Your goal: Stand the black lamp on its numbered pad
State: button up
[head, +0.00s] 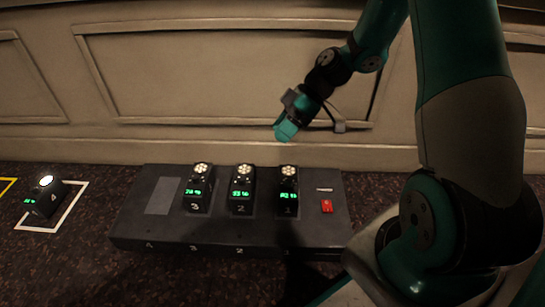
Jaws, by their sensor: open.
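A black lamp (44,196) with a bright white top, green digits and a number 4 on its side sits on the floor at the far left, inside a white outlined square (72,217). The dark desk (150,236) has the numbers 4, 3, 2 and 1 along its front edge, left to right. A bare grey pad (163,196) lies above the 4. My gripper (288,126) is open, high above the right part of the desk and well to the right of the lamp.
Similar black units marked 3 (198,188), 2 (241,190) and 1 (288,191) stand on the desk. A red switch (326,206) is at its right end. A panelled wall (200,75) rises behind. Carpet (95,187) is free between lamp and desk.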

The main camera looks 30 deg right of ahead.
jog(key=s+a+r+g+h, duration=0.1)
jog(key=s+a+r+h, duration=0.1)
jog(key=s+a+r, duration=0.5)
jog(key=s+a+r+m+h, duration=0.1)
jog(key=s+a+r, duration=0.3)
jog(key=s, duration=0.2)
jog(key=s+a+r+m+h, duration=0.1)
jog(key=s+a+r+m, duration=0.1)
jog(key=s+a, duration=0.3)
jog(key=shift+s+r+m+h, duration=0.3)
jog(key=shift+s+r+h, duration=0.1)
jog(key=shift+s+r, duration=0.6)
